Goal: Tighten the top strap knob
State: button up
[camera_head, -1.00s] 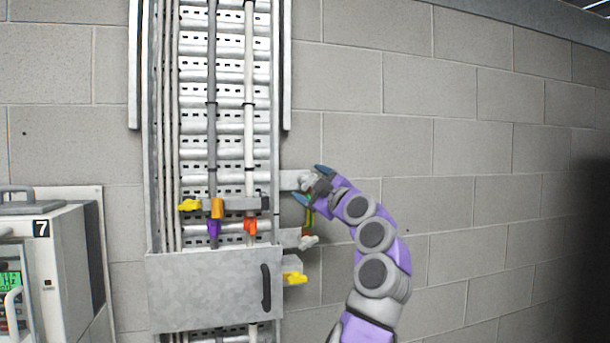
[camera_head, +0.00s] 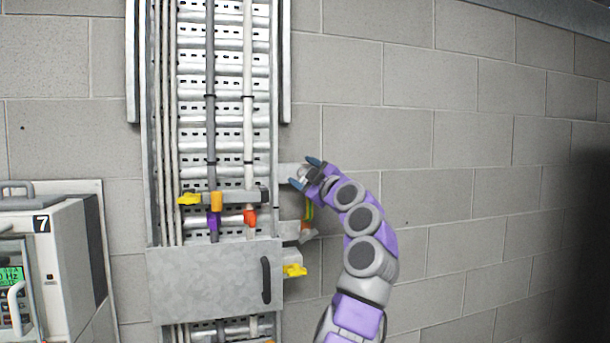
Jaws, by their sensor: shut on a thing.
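The top strap knob (camera_head: 303,173) is a small light-grey knob on a bracket (camera_head: 287,171) at the right side of the cable ladder. My gripper (camera_head: 302,173) comes from the right and is shut on this knob, with one blue fingertip above it and one below. The fingers partly hide the knob. A lower grey knob (camera_head: 306,236) sits on a second bracket below. A green-yellow strap (camera_head: 308,212) hangs between the two, partly behind my arm.
A grey metal box (camera_head: 205,290) with a black handle (camera_head: 266,280) covers the lower ladder. Yellow knobs show at its right (camera_head: 294,270) and on the clamp bar at left (camera_head: 189,199). An instrument numbered 7 (camera_head: 75,260) stands far left. The right wall is bare.

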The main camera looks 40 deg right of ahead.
jog(key=shift+c, duration=1.3)
